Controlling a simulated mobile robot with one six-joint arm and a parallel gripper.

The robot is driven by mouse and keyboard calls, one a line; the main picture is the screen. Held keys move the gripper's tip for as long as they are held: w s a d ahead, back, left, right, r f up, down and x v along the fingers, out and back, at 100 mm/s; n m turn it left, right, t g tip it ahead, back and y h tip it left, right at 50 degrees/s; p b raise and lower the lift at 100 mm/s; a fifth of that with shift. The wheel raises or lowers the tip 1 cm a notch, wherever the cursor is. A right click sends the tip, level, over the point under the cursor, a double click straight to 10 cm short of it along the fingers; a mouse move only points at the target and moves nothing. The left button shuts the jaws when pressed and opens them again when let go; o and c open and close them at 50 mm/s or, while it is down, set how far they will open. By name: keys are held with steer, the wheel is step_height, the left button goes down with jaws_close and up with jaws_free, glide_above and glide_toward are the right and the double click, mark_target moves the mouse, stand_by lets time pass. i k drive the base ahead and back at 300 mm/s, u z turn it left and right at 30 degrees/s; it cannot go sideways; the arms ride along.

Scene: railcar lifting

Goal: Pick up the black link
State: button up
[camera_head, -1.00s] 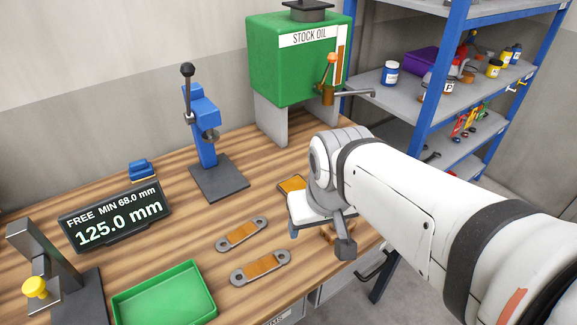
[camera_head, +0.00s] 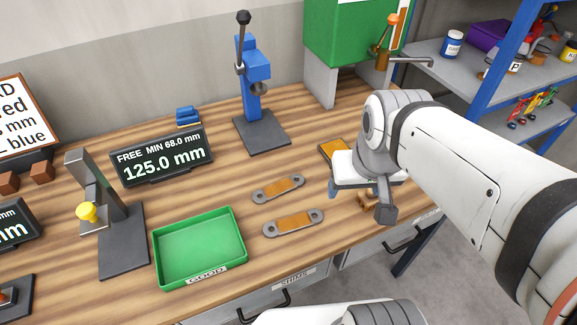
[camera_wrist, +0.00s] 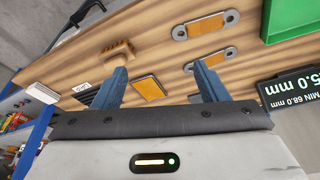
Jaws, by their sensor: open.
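No link that looks plainly black shows. Two grey links with orange middles lie flat on the wooden bench: the rear one (camera_head: 278,188) and the front one (camera_head: 293,222). In the wrist view they also show, one at the top (camera_wrist: 205,25) and one lower (camera_wrist: 207,56) near the right finger. My gripper (camera_wrist: 161,82) is open and empty, its blue-grey fingers apart above the bench. In the head view it hangs to the right of both links, with its fingertips partly hidden by my arm.
A green tray (camera_head: 199,282) lies left of the links. A blue press (camera_head: 252,80) stands behind them. An orange pad (camera_wrist: 149,88) and a brown brush (camera_wrist: 117,52) lie near my gripper. A display (camera_head: 162,157) reads 125.0 mm. The green oil tank (camera_head: 345,35) stands at the back.

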mark_target(302, 219)
steer(key=u, duration=0.15)
steer(key=k, duration=0.5)
steer(key=z, duration=1.7)
steer(key=k, duration=1.3)
steer(key=u, duration=1.45)
steer(key=i, duration=0.95)
steer(key=u, duration=0.1)
